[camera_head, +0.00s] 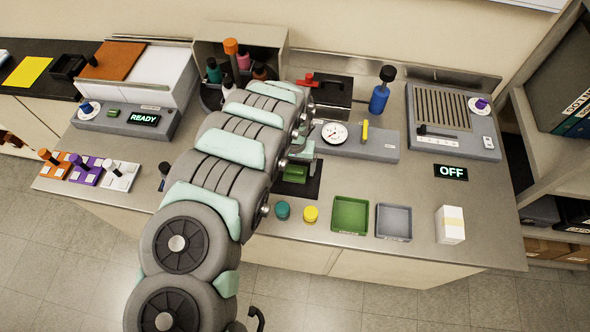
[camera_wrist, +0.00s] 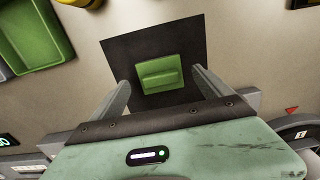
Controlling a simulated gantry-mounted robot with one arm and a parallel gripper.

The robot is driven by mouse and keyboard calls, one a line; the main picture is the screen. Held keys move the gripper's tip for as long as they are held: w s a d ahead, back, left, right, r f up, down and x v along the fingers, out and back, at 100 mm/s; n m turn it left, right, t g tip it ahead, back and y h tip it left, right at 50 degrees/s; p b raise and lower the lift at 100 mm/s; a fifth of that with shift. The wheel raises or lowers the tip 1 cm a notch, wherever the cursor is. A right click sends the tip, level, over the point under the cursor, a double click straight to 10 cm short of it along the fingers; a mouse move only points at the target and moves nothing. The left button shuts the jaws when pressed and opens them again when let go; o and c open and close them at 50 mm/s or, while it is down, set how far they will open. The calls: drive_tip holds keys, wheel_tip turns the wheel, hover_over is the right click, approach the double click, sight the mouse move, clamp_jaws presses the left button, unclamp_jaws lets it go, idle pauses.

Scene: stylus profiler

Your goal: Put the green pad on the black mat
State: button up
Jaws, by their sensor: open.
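The green pad (camera_wrist: 160,72) is a small block with a raised ridge. In the wrist view it appears to lie flat near the middle of the black mat (camera_wrist: 125,52), with mat showing around it. In the head view the pad (camera_head: 296,174) and mat (camera_head: 311,190) are at the bench's front middle, partly hidden by my arm. My gripper (camera_wrist: 161,80) is open over the mat, one finger on each side of the pad. A gap shows between the pad and each finger. In the head view my gripper (camera_head: 301,153) is just behind the pad.
A green tray (camera_head: 350,215) and a grey tray (camera_head: 394,222) stand right of the mat. Teal (camera_head: 283,210) and yellow (camera_head: 311,214) round pieces sit in front of it. A dial-gauge unit (camera_head: 335,134) is behind. A white box (camera_head: 449,225) stands farther right.

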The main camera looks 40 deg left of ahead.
sight(295, 171)
wheel_tip(295, 171, up, 9)
drive_tip(key=p, duration=0.2)
drive_tip(key=shift+r+p, duration=0.2)
drive_tip(key=shift+p, duration=0.2)
